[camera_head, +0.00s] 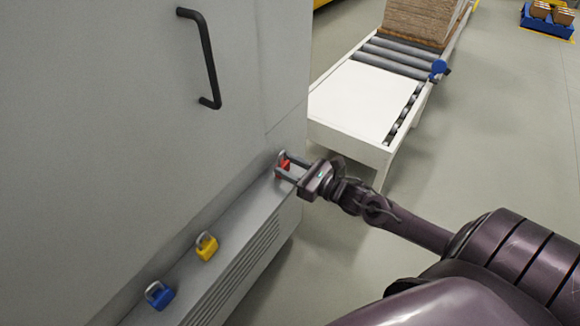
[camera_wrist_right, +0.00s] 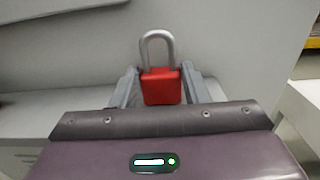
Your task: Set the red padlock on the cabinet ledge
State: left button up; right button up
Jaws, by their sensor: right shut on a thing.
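The red padlock (camera_head: 284,165) is at the far right end of the cabinet ledge (camera_head: 228,262), upright with its grey shackle up. It also shows in the right wrist view (camera_wrist_right: 161,87), between the two fingers. My right gripper (camera_head: 283,170) is shut on the red padlock, one finger on each side of its body. The padlock is at the ledge; I cannot tell whether its underside touches the surface. My left gripper does not show in either view.
A yellow padlock (camera_head: 207,247) and a blue padlock (camera_head: 160,296) stand on the same ledge, nearer. The grey cabinet wall with a black handle (camera_head: 205,60) rises behind it. A white roller conveyor (camera_head: 352,103) stands to the right beyond a floor gap.

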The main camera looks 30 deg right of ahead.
jog(key=o, duration=1)
